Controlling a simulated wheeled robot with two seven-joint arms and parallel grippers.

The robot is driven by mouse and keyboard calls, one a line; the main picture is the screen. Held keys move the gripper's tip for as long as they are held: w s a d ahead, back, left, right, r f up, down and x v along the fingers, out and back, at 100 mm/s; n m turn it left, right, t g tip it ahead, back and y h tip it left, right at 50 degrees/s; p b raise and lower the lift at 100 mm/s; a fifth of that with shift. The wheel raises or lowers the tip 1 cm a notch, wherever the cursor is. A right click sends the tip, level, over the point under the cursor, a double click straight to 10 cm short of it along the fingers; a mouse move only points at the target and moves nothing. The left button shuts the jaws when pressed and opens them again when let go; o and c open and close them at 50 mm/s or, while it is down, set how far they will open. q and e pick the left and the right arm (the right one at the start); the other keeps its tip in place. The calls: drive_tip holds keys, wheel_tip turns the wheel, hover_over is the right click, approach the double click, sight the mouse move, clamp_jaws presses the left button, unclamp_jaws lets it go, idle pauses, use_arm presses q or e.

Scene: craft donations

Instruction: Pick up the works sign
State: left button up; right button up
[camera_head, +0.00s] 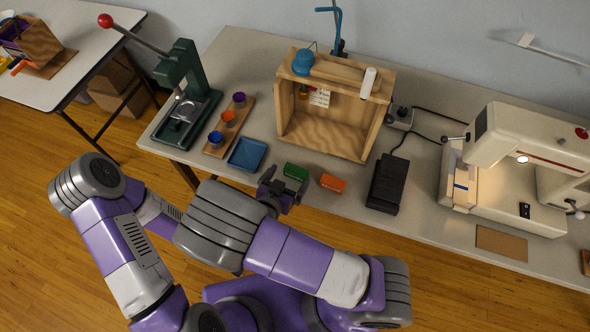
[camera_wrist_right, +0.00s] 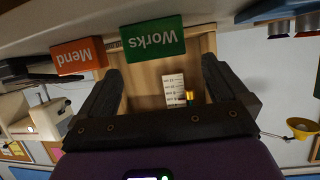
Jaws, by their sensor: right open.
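The works sign (camera_head: 295,171) is a small green block on the table, in front of the open wooden box. In the right wrist view its green face (camera_wrist_right: 153,38) reads "Works" upside down. My right gripper (camera_head: 283,187) is open and empty, close to the near side of the sign. In the wrist view its two dark fingers (camera_wrist_right: 161,75) stand apart, with the sign beyond them near the top and no finger seen touching it. My left gripper is not seen; only arm links show at the left.
An orange "Mend" sign (camera_head: 333,183) lies just right of the works sign. A blue tray (camera_head: 247,154) is to the left, the wooden box (camera_head: 328,140) behind. A black pedal (camera_head: 387,184) and a sewing machine (camera_head: 525,150) stand at the right. A green press (camera_head: 185,90) stands at the left.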

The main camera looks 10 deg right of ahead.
sight(295, 174)
drive_tip(key=x, duration=0.1)
drive_tip(key=b+x, duration=0.1)
drive_tip(key=x, duration=0.1)
drive_tip(key=f+b+x, duration=0.1)
drive_tip(key=shift+d+f, duration=0.1)
drive_tip(key=shift+d, duration=0.25)
drive_tip(key=shift+w+d, duration=0.2)
drive_tip(key=shift+w, duration=0.15)
drive_tip(key=c, duration=0.9)
